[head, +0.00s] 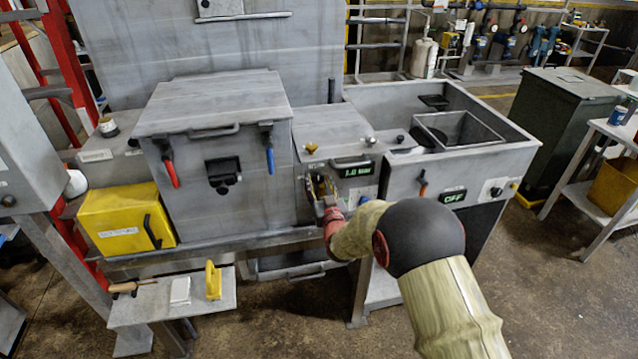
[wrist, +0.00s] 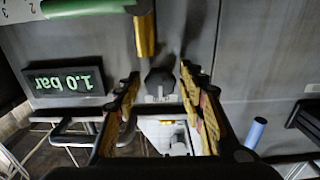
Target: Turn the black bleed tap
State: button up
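A dark faceted knob (wrist: 160,80), which looks like the black bleed tap, sits on the grey machine front in the wrist view. My gripper (wrist: 160,86) is open, with one finger on either side of the knob. Gaps seem to show between the knob and both fingers; I cannot tell whether either touches it. In the head view my gripper (head: 322,187) is at the machine front, just left of the pressure display (head: 355,169). My gripper and arm hide the tap there. The display also shows upside down in the wrist view (wrist: 65,82) and reads 1.0 bar.
A yellow bar (wrist: 145,32) stands close to the fingers in the wrist view. Left of my gripper are a blue lever (head: 269,157) and a red lever (head: 171,170). A yellow box (head: 125,218) is further left. A second display (head: 452,197) reads OFF.

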jog(key=c, duration=0.8)
jog(key=shift+n+b, duration=0.3)
jog(key=shift+b, duration=0.05)
jog(key=shift+c, duration=0.2)
jog(key=n+b, duration=0.2)
jog(key=shift+n, duration=0.4)
jog(key=n+b, duration=0.3)
jog(key=n, duration=0.1)
jog(key=n+b, duration=0.2)
jog(key=n, duration=0.3)
jog(key=shift+d+b, duration=0.1)
jog(key=shift+b, duration=0.25)
jog(key=shift+r+n+b, duration=0.1)
jog(key=shift+n+b, duration=0.75)
jog(key=shift+n, duration=1.15)
jog(key=o, duration=1.1)
